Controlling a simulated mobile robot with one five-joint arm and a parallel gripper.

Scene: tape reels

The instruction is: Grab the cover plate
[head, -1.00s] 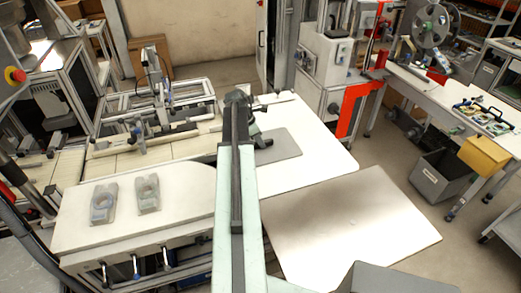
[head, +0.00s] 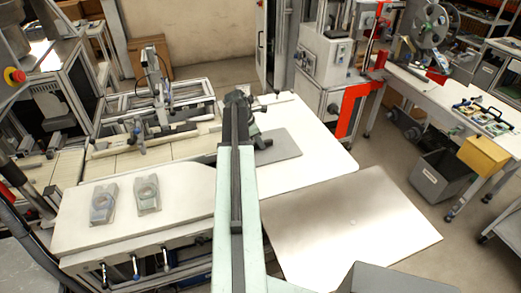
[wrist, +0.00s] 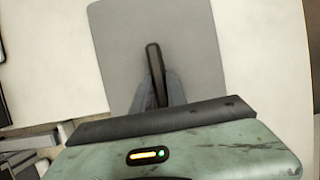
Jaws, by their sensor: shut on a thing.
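A narrow dark piece with a rounded end and a lighter middle (wrist: 153,62), which I take to be the cover plate, stands out from between my fingers in the wrist view. My gripper (wrist: 158,92) is shut on it, with one grey finger on each side. Behind it lies a flat grey mat (wrist: 205,50) on the white table. In the head view my gripper (head: 262,143) is a dark shape at the mat's left part (head: 285,147). The held piece cannot be made out there, and my arm hides part of the table.
A bare metal-coloured surface (head: 350,235) is at front right. A red post (head: 347,110) stands beyond the table. The white table right of the mat (head: 325,160) is clear.

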